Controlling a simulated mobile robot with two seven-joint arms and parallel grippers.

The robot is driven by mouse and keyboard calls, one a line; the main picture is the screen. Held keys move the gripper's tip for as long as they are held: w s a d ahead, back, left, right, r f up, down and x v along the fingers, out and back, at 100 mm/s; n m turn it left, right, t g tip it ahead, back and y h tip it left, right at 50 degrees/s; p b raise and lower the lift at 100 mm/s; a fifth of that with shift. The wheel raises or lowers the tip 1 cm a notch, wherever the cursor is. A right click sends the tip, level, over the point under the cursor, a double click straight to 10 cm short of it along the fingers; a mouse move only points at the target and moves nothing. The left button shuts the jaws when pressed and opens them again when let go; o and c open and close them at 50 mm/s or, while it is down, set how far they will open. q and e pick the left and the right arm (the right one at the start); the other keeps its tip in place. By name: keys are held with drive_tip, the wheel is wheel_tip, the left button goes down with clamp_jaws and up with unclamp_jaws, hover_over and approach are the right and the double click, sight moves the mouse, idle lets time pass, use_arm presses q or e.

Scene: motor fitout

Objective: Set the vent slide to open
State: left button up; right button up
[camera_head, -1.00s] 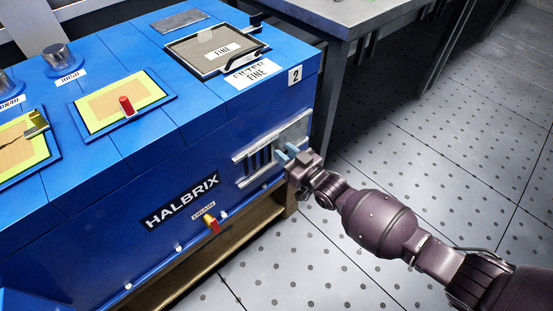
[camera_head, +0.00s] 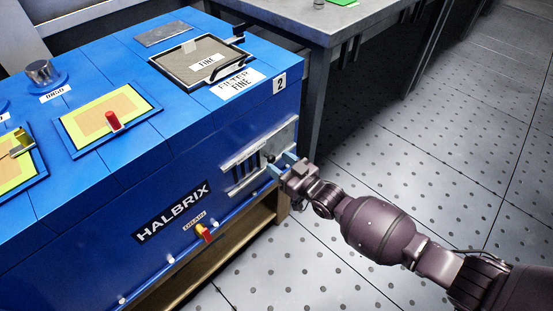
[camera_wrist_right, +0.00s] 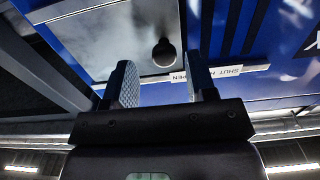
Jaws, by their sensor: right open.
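The vent slide is a grey metal plate (camera_head: 284,138) between two rails on the blue cabinet's front side. Dark vent slots (camera_head: 240,171) show uncovered to its left. In the right wrist view the plate (camera_wrist_right: 110,45) carries a round dark knob (camera_wrist_right: 164,50), near a label ending in "PEN" (camera_wrist_right: 178,77). A "SHUT" label (camera_wrist_right: 225,71) sits by the slots. My right gripper (camera_head: 281,164) is open at the vent. In the wrist view its fingers (camera_wrist_right: 161,78) stand on either side of the knob, apart from it as far as I can see. My left gripper is not in view.
A red and yellow drain valve (camera_head: 204,232) sits low on the front. A grey table (camera_head: 340,20) stands behind to the right. The floor at right is clear.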

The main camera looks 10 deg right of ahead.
use_arm(q)
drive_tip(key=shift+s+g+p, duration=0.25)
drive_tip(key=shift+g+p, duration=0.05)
drive_tip(key=shift+p, duration=0.6)
use_arm(e)
drive_tip(key=v, duration=0.8)
drive_tip(key=shift+s+d, duration=0.2)
drive_tip(key=shift+r, duration=0.1)
